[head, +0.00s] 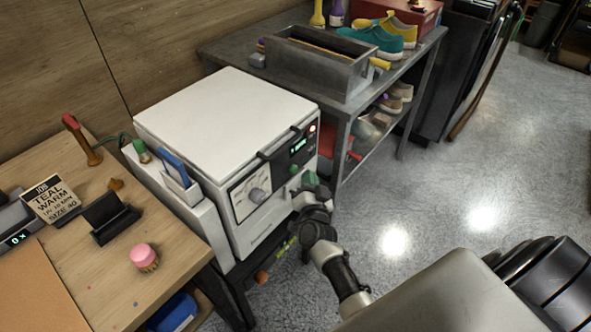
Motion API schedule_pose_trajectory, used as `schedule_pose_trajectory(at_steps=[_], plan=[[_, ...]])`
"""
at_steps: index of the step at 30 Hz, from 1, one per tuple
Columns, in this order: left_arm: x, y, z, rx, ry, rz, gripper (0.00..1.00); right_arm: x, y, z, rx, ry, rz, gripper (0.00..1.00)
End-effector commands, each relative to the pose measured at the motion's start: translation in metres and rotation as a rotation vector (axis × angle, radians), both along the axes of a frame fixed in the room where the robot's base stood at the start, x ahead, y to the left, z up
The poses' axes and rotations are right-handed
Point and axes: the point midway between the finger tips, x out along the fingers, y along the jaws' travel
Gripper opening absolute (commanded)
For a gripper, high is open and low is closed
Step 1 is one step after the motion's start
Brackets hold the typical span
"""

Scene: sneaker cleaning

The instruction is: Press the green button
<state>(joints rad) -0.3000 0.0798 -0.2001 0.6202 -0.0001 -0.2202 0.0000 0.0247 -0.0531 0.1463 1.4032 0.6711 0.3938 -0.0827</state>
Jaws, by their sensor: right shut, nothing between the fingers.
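A white box-shaped machine (225,115) stands at the end of the wooden table, with its front facing right. I cannot tell which is the green button. My right gripper (311,190) is shut and empty, close to the larger green shape; contact is unclear. My left gripper is not in view.
The wooden table (180,255) holds a pink-topped brush (144,257), a job card (50,199) and a dark stand (110,216). A grey metal bench (225,47) behind carries a caddy (318,65) and teal sneakers (375,40).

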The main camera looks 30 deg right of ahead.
Motion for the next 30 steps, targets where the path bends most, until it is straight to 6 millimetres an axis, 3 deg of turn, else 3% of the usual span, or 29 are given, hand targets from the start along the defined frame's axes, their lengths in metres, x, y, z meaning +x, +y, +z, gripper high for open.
schedule_pose_trajectory(at_steps=[12,30], plan=[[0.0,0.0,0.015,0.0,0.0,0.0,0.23,-0.037,-0.015,0.001,-0.003,0.002,0.0,0.0],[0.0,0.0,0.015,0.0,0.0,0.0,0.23,-0.04,-0.016,0.0,-0.001,0.0,0.0,0.0]])
